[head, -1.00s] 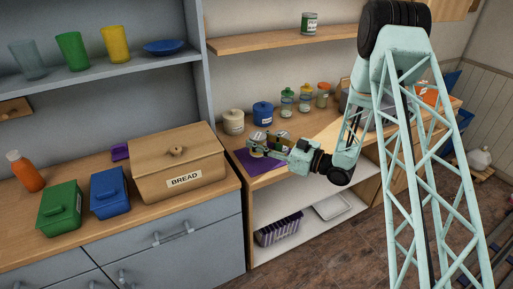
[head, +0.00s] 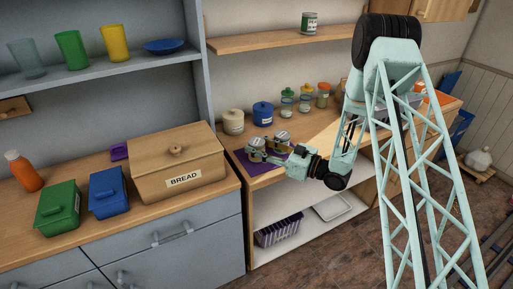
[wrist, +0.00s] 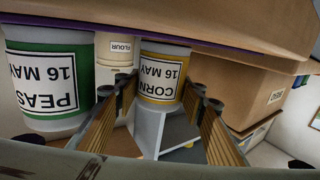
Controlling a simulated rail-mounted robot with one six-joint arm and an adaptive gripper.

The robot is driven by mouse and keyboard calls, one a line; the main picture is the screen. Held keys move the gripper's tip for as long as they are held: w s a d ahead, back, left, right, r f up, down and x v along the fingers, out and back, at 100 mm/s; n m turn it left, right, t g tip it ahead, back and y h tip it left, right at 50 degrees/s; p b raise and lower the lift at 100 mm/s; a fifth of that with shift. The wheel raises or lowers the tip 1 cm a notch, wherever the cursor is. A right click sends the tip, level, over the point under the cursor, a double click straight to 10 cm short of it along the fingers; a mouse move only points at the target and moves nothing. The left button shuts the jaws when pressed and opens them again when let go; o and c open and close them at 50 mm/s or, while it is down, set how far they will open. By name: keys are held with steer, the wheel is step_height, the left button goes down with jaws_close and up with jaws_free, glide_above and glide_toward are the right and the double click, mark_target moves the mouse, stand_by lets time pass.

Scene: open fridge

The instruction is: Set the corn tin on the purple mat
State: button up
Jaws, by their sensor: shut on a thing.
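The corn tin (wrist: 163,78), with a yellow band and a white label, shows upside down in the wrist view between the two fingers of my gripper (wrist: 158,97). My gripper is shut on it. In the head view my gripper (head: 268,153) is over the purple mat (head: 242,164) on the wooden counter, and hides part of the mat. The mat's edge shows as a purple strip (wrist: 60,21) in the wrist view. I cannot tell whether the corn tin touches the mat.
A green peas tin (wrist: 45,80) stands close beside the corn tin. A cream flour canister (wrist: 120,50) is behind. The bread box (head: 178,160) is left of the mat; a blue canister (head: 263,115) and several jars stand at the back.

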steer(key=shift+f, duration=0.15)
stand_by(0.3)
steer(key=o, duration=0.8)
steer(key=shift+d, duration=0.15)
steer(key=shift+p+v, duration=0.7)
steer(key=shift+v, duration=5.2)
steer(key=shift+d, duration=0.1)
